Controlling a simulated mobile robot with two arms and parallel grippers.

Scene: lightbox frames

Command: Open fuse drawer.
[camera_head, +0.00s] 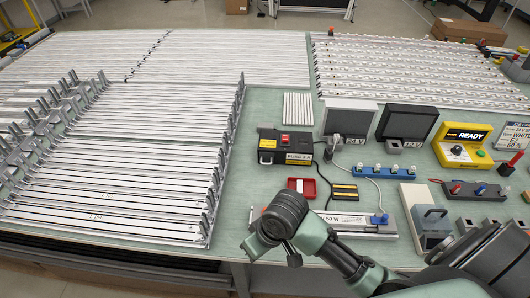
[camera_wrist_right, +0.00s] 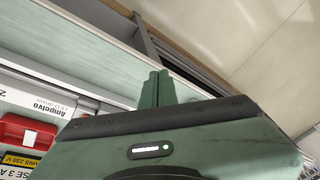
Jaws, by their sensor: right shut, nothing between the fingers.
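A black power box (camera_head: 268,141) with a red switch and yellow label stands mid-bench in the head view. A white label reading FUSE 3 A (camera_head: 299,158) is on its right front; the same label shows partly at the lower left of the right wrist view (camera_wrist_right: 14,172). I see no drawer standing out from the box, though its front is small here. My right arm reaches in from the lower right, its wrist near the bench's front edge, nearer than the box. The right gripper's fingers (camera_wrist_right: 155,88) are together and empty, apart from the box. My left gripper is out of view.
A red tray (camera_head: 315,188) and a long driver unit (camera_head: 353,222) lie between box and front edge. A grey stand (camera_head: 333,147) is beside the box. Racks of strips (camera_head: 130,150) fill the left. Bare green bench (camera_head: 236,205) shows left of the tray.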

